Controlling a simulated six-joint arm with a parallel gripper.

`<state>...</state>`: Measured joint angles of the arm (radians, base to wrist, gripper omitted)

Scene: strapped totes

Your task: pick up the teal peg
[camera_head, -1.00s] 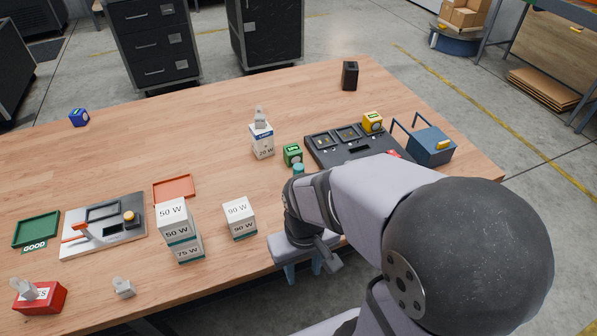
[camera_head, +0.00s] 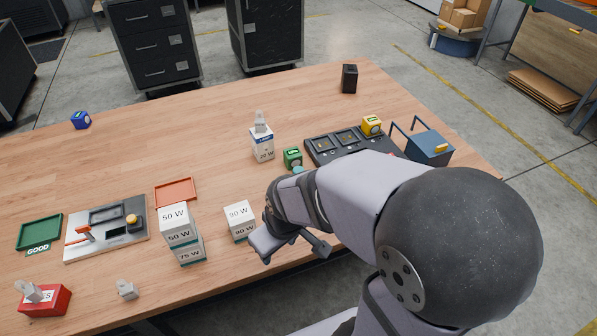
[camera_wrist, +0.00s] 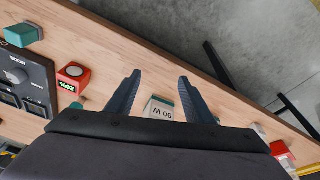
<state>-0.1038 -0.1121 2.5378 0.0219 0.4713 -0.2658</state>
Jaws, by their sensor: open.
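A small teal piece, likely the teal peg (camera_head: 298,169), shows just in front of the green cube in the head view, mostly hidden by my arm. A small teal patch (camera_wrist: 78,105) below the red cube in the wrist view may be the same piece. A larger teal-topped block (camera_wrist: 22,35) sits at that view's upper left; I cannot tell whether it is a peg. My gripper (camera_wrist: 160,78) is open, with nothing between its fingers. It is above the table's near side, beside the 90 W boxes, and apart from the teal pieces.
The 90 W boxes (camera_head: 240,221) and a taller 50 W stack (camera_head: 180,235) stand left of my gripper. The green cube (camera_head: 292,157) stands beside a black panel (camera_head: 325,158). A red cube (camera_wrist: 73,76) is near the panel. The table's back middle is clear.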

